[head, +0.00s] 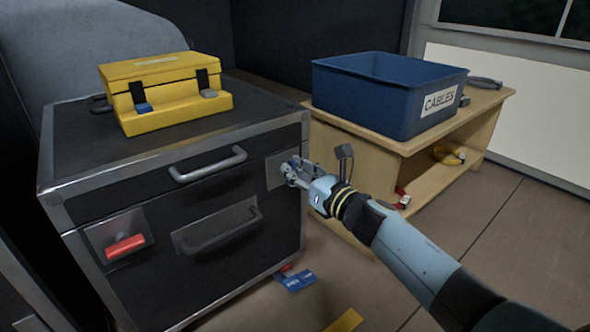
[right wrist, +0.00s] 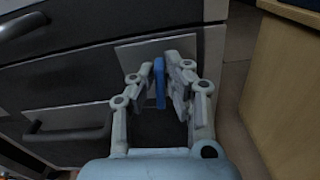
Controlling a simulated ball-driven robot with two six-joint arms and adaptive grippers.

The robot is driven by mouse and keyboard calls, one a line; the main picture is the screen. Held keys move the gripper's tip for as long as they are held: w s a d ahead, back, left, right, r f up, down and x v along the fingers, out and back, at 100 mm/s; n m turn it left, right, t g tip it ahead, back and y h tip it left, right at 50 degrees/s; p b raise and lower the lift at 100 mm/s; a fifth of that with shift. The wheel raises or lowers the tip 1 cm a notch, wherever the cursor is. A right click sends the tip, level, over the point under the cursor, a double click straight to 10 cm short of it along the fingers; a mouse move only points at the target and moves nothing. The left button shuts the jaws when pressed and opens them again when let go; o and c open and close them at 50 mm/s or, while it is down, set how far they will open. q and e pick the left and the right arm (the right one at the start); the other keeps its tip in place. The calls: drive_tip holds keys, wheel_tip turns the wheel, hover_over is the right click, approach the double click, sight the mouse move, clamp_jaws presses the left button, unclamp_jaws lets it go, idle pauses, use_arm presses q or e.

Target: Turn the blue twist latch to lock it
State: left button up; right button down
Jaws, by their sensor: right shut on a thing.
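The blue twist latch (right wrist: 159,83) sits on a grey plate (right wrist: 138,54) on the front of the black cabinet (head: 180,225). In the right wrist view its handle looks upright between my fingers. My right gripper (head: 291,172) is at the cabinet's upper right front corner, shut on the latch; it also shows in the right wrist view (right wrist: 160,84). In the head view the gripper hides most of the latch. My left gripper is not in view.
A yellow toolbox (head: 165,69) stands on the cabinet. A red latch (head: 125,246) is at the lower left of its front, with drawer handles (head: 208,165) between. A blue cables bin (head: 365,105) stands on a wooden shelf (head: 410,148) to the right.

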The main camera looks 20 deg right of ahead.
drive_tip(key=shift+w+r+m, duration=0.15)
drive_tip(key=shift+r+m, duration=0.1)
drive_tip(key=shift+m, duration=0.15)
drive_tip(key=m, duration=0.2)
drive_tip(key=m+p, duration=0.1)
drive_tip(key=shift+w+d+m, duration=0.1)
drive_tip(key=shift+d+m, duration=0.15)
drive_tip(key=shift+m, duration=0.05)
use_arm(q)
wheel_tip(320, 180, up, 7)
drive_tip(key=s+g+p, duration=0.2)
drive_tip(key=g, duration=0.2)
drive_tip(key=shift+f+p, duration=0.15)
drive_tip(key=shift+p, duration=0.15)
use_arm(e)
drive_tip(key=shift+w+d+f+m, duration=0.1)
drive_tip(key=shift+f+m, duration=0.1)
drive_tip(key=shift+m, duration=1.75)
drive_tip(key=shift+w+d+f+m, duration=0.15)
drive_tip(key=shift+f+m, duration=0.1)
drive_tip(key=shift+m, duration=1.75)
drive_tip(key=shift+s+d+f+m, duration=0.1)
drive_tip(key=shift+f+m, duration=0.1)
drive_tip(key=shift+m, duration=1.75)
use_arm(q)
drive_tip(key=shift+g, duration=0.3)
